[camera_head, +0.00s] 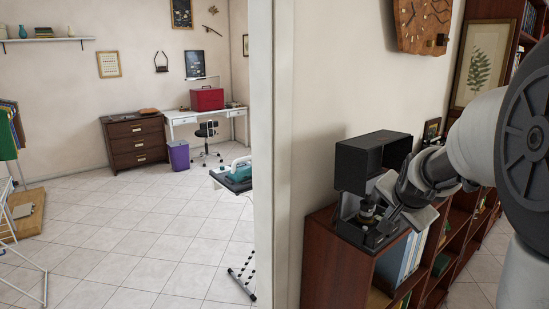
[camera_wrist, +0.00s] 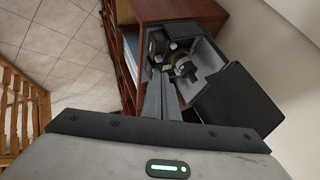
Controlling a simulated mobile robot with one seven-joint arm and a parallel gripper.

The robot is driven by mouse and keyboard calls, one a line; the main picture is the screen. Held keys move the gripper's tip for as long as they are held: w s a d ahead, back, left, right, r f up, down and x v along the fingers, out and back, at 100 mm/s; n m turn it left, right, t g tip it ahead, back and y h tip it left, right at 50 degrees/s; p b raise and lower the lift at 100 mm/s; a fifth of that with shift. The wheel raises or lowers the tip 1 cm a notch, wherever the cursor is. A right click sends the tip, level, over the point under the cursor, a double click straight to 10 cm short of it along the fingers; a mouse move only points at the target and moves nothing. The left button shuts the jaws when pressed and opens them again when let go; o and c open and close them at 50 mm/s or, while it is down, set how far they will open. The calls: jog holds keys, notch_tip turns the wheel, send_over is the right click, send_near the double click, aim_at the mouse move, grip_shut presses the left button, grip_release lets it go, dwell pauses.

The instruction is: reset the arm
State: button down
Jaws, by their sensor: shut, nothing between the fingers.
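My arm comes in from the right in the head view. My gripper (camera_head: 384,212) is low over the front of an open dark case on the bookcase top. In the wrist view my gripper (camera_wrist: 163,78) points into the case, its fingers together with nothing seen between them. The case (camera_head: 372,163) has its black side toward the wall; it also shows in the wrist view (camera_wrist: 240,105). A small dark and brass-coloured instrument (camera_wrist: 184,66) sits inside, just beyond the fingertips. I cannot tell whether the fingers touch it.
The reddish-brown bookcase (camera_head: 325,262) holds books and binders below the case. A wall with a wooden clock (camera_head: 424,22) and a framed fern print (camera_head: 482,62) stands close behind. A door frame (camera_head: 272,160) is left of the bookcase. Tiled floor (camera_head: 150,230) lies open beyond.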

jog(key=s+a+r+n+g, duration=0.1)
jog(key=s+a+n, duration=0.2)
jog(key=s, duration=0.6)
jog(key=s+a+r+n+g+y, duration=0.1)
jog(key=s+a+n, duration=0.3)
jog(key=s, duration=0.5)
jog(key=s+a+r+n+g+y+p, duration=0.1)
jog(key=s+a+n, duration=0.3)
jog(key=s+a, duration=0.3)
jog(key=shift+s+a, duration=0.3)
jog(key=shift+s, duration=0.8)
jog(key=shift+r, duration=0.1)
